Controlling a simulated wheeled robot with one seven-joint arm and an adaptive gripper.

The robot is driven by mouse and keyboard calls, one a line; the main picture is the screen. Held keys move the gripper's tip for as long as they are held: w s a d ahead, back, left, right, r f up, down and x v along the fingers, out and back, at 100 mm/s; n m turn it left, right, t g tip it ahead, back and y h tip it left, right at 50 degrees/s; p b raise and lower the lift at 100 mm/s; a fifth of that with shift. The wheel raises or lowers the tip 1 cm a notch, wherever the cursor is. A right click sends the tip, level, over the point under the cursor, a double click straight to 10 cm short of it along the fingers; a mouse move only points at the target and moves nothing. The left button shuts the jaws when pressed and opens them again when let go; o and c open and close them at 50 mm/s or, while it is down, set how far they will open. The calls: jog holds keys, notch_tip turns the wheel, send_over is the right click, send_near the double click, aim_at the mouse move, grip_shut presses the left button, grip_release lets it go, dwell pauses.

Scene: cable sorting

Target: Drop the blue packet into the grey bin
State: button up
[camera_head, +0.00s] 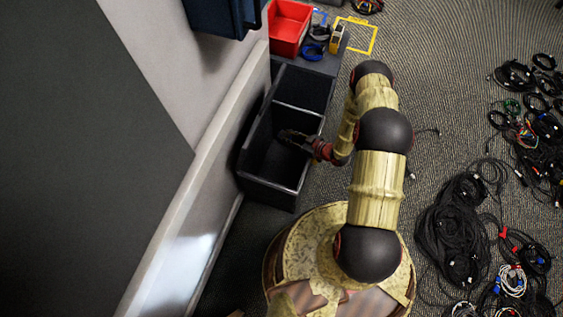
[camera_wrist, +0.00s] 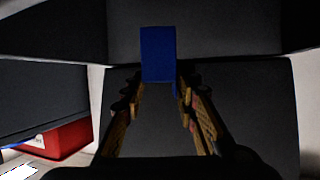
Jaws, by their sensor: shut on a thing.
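The blue packet (camera_wrist: 158,53) shows in the wrist view, upright between the fingertips of my gripper (camera_wrist: 157,90). My gripper is shut on it. In the head view my gripper (camera_head: 290,138) is over the near compartment of the dark grey bin (camera_head: 268,192), beside its right wall. The packet cannot be made out in the head view. The bin's dark walls and floor lie behind the packet in the wrist view (camera_wrist: 245,105). How high the packet is above the bin floor is hard to tell.
A red bin (camera_head: 288,28) stands behind the grey bin, with small items beside it. A dark blue container (camera_head: 222,14) is at the top left. The wall runs along the left. Many coiled black cables (camera_head: 452,230) lie on the carpet at right.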

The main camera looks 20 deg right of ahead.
jog(key=o, duration=0.9)
jog(key=v, duration=1.2)
